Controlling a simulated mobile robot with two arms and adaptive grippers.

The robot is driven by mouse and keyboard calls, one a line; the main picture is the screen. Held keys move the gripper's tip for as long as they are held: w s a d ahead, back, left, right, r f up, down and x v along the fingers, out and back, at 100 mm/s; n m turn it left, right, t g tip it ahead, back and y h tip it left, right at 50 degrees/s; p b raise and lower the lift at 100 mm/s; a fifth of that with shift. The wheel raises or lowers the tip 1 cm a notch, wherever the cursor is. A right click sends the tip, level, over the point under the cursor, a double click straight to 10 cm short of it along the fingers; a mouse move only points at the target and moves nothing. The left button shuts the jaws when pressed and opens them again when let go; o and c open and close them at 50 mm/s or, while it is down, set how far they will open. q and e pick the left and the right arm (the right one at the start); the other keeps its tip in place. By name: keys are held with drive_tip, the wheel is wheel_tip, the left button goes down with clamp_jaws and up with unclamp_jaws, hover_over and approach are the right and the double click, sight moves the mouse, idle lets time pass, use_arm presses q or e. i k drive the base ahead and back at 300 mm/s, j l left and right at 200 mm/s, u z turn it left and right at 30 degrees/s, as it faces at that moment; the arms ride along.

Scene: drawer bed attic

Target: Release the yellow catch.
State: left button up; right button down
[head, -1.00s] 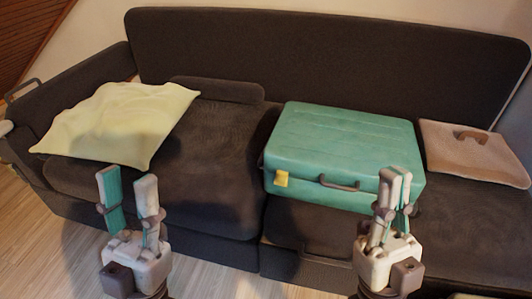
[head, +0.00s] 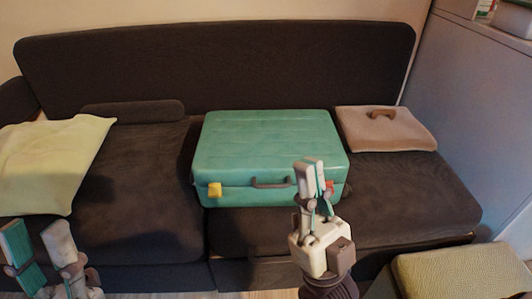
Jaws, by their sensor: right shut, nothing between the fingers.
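The yellow catch (head: 215,190) is on the front left of the green suitcase (head: 270,140), which lies flat and closed on the dark sofa. A dark handle (head: 271,183) sits mid-front. A red catch (head: 329,185) shows at the front right, partly behind my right gripper (head: 313,168). My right gripper is shut and empty, pointing up in front of the suitcase's right half. My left gripper (head: 38,240) is open and empty at the lower left, in front of the sofa and well apart from the yellow catch.
A brown cushion with a handle (head: 385,130) lies right of the suitcase. A yellowish padded box (head: 460,272) stands at the lower right. A grey cabinet (head: 470,120) rises at the right. Seat space left of the suitcase is clear.

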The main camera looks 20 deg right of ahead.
sight(215, 191)
drive_tip(key=j+z, duration=0.3)
drive_tip(key=j, duration=0.45)
drive_tip(key=j+z, duration=0.25)
drive_tip(key=j, duration=0.55)
